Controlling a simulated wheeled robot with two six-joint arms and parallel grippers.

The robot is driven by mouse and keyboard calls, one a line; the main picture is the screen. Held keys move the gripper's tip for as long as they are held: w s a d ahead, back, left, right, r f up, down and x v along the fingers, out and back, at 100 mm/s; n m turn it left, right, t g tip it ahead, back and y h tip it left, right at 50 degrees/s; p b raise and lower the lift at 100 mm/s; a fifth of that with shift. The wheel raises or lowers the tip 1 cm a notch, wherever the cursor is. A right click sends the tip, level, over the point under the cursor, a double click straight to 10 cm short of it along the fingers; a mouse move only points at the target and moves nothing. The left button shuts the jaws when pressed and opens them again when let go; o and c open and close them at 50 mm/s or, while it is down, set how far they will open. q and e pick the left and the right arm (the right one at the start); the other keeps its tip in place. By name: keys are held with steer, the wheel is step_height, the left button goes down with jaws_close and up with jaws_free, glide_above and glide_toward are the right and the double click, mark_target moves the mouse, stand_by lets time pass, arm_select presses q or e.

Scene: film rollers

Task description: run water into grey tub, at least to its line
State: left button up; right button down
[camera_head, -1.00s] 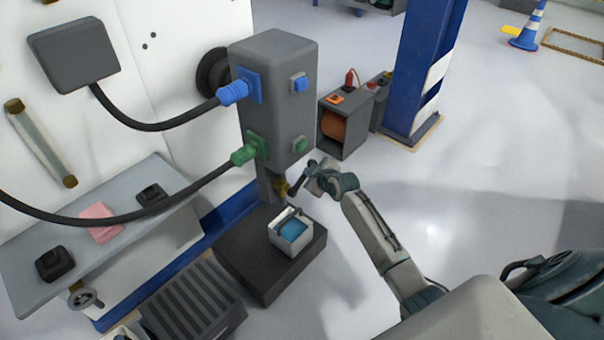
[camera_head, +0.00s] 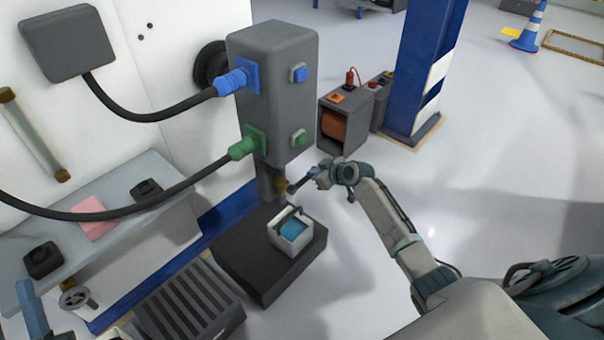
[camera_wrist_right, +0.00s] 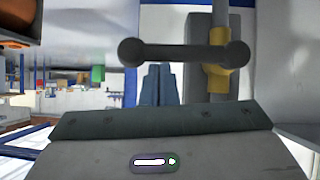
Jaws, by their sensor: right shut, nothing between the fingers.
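The grey tub (camera_head: 283,246) stands upright on a black platform below the brass tap (camera_head: 281,184). Blue water (camera_head: 293,229) shows inside; I cannot make out the line or a falling stream. My right gripper (camera_head: 313,172) is shut and empty beside the tap's dark handle. In the right wrist view its closed fingers (camera_wrist_right: 158,82) are close to the dark bar handle (camera_wrist_right: 185,53) and left of the brass valve (camera_wrist_right: 218,55); contact is unclear.
The grey column (camera_head: 270,90) carries blue and green hose fittings and buttons. A grey bench (camera_head: 60,228) and a black slatted box (camera_head: 190,305) lie to the left. A reel box (camera_head: 343,120) and blue post (camera_head: 420,60) stand behind.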

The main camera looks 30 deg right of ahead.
arm_select(q)
steer(key=shift+s+r, duration=0.2)
steer(key=shift+r, duration=0.15)
stand_by(0.3)
